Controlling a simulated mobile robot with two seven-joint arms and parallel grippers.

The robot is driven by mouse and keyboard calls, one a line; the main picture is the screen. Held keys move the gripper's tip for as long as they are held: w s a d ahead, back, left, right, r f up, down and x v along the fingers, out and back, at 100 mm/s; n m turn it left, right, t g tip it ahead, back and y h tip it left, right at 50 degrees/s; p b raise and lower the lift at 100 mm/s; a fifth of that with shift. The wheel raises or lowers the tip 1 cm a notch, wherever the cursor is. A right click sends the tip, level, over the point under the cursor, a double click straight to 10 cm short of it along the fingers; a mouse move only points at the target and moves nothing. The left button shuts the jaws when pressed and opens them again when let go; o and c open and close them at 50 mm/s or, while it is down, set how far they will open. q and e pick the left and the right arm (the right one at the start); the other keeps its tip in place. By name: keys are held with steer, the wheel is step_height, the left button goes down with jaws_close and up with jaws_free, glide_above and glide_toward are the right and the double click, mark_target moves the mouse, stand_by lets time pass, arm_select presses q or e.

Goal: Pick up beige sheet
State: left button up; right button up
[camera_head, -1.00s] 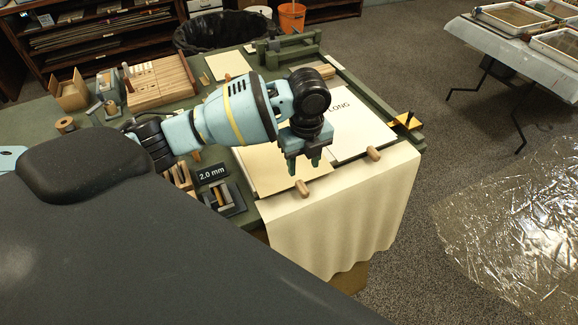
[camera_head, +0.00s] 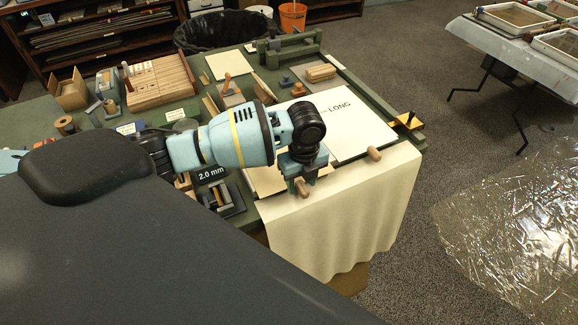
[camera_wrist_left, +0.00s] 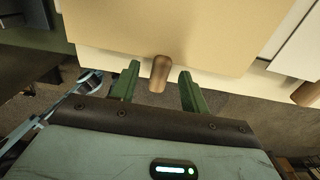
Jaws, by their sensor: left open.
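The beige sheet (camera_head: 262,182) lies flat near the table's front edge, mostly hidden behind my left arm in the head view. In the left wrist view, the beige sheet (camera_wrist_left: 165,28) fills the top middle, with a rounded wooden peg (camera_wrist_left: 158,76) at its near edge. My left gripper (camera_wrist_left: 160,70) is open, its green fingers on either side of this peg in the picture; I cannot tell whether they touch it. In the head view, the left gripper (camera_head: 302,178) is at the sheet's front edge, by the peg (camera_head: 304,189). My right gripper is not in view.
A white sheet marked LONG (camera_head: 350,118) lies to the right, with another wooden peg (camera_head: 374,153) at its front edge. A cream cloth (camera_head: 340,225) hangs over the table front. A 2.0 mm sign (camera_head: 211,173) and small tools stand left.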

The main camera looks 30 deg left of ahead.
arm_select(q)
steer(key=shift+c, duration=0.4)
jaws_close()
steer(key=shift+r, duration=0.1)
steer(key=shift+r, duration=0.6)
step_height(320, 180, up, 2)
steer(key=shift+r, duration=0.2)
steer(key=s+d+r, duration=0.1)
steer(key=s+d, duration=0.7)
steer(key=d, duration=0.6)
